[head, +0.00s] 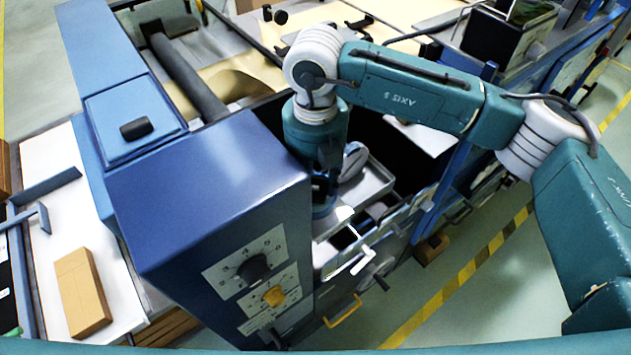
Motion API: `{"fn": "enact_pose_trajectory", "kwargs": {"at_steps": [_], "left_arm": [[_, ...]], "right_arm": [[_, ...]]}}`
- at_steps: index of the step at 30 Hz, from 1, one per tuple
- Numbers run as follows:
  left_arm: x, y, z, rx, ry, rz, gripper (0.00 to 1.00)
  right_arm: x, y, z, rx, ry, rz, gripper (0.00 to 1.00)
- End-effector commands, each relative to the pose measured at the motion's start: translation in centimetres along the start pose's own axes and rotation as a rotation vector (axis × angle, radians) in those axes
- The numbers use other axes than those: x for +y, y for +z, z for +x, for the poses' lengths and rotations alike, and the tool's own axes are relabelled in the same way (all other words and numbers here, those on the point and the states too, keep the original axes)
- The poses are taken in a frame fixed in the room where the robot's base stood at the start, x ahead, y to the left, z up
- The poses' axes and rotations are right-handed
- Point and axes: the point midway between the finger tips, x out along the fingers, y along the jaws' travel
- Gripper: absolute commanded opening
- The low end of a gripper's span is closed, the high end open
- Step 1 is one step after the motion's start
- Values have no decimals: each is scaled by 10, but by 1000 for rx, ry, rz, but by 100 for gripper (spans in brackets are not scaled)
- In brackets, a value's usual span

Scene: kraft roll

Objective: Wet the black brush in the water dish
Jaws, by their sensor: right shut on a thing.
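My right gripper (324,205) points down behind the right edge of the blue control cabinet, at the end of my teal arm. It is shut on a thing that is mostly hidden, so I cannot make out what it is. I cannot pick out the black brush for certain. A shallow grey metal tray (376,186) lies just right of the gripper. I cannot tell whether it is the water dish, and no water shows in it. My left gripper is not in view.
The blue control cabinet (205,190) with dials stands close on the gripper's left. White and yellow handles (343,310) stick out below it. A cardboard-coloured box (82,292) lies on the white table at left.

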Motion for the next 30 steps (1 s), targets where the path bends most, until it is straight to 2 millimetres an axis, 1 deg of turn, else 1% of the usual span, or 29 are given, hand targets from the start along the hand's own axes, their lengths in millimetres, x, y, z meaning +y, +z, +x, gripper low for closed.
{"fn": "enact_pose_trajectory", "kwargs": {"at_steps": [1, 30], "left_arm": [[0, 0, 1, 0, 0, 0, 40], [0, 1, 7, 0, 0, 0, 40]], "right_arm": [[-1, -3, 5, 10, -4, -2, 16], [0, -5, 8, 14, -5, -2, 16]]}}
